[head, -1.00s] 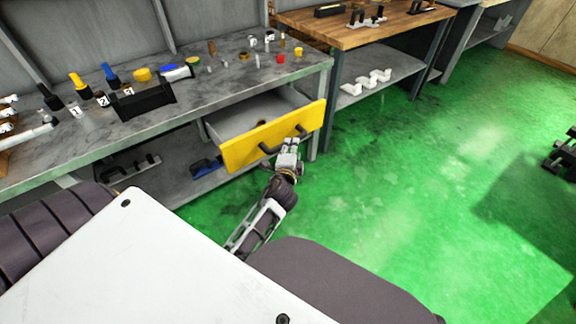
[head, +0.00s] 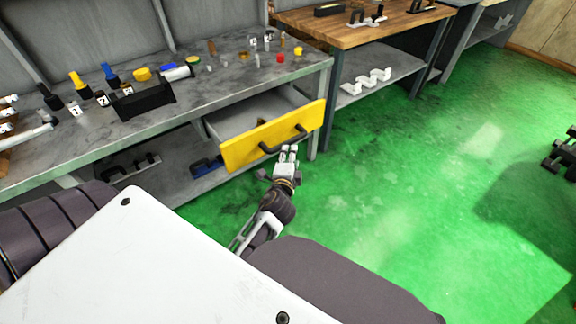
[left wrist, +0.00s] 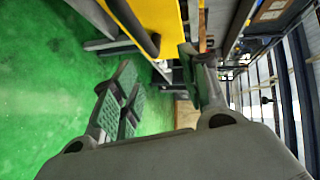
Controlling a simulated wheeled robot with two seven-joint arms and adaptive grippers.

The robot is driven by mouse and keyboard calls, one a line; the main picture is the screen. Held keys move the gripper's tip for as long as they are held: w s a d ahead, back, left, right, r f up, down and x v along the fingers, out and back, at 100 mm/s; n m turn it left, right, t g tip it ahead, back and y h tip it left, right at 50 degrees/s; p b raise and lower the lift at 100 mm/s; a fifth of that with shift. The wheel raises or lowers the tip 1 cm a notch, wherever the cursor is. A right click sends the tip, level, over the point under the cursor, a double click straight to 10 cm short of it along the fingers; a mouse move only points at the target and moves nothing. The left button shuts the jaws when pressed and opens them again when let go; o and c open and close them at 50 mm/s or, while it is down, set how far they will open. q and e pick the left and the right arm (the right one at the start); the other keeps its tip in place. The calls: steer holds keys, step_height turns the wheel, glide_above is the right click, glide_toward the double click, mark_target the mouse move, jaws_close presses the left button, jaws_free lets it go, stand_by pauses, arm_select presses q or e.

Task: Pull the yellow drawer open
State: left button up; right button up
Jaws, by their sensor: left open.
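The yellow drawer (head: 245,148) under the grey bench stands pulled out, its grey inside showing. Its yellow front carries a dark bar handle (head: 283,143). My left gripper (head: 289,151) is just in front of the handle, on the near side, and looks apart from it. In the left wrist view the gripper (left wrist: 160,62) has its fingers spread with nothing held. The dark handle (left wrist: 135,28) and a strip of the yellow front (left wrist: 165,14) show just past the fingertips there. My right gripper is not in view.
The grey bench top (head: 215,92) holds bottles, a black holder (head: 142,101) and several small parts. A blue item (head: 206,167) lies on the shelf below. A wooden table (head: 350,32) stands behind to the right.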

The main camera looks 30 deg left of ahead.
arm_select(q)
steer(key=shift+v, duration=2)
steer(key=shift+f, duration=0.1)
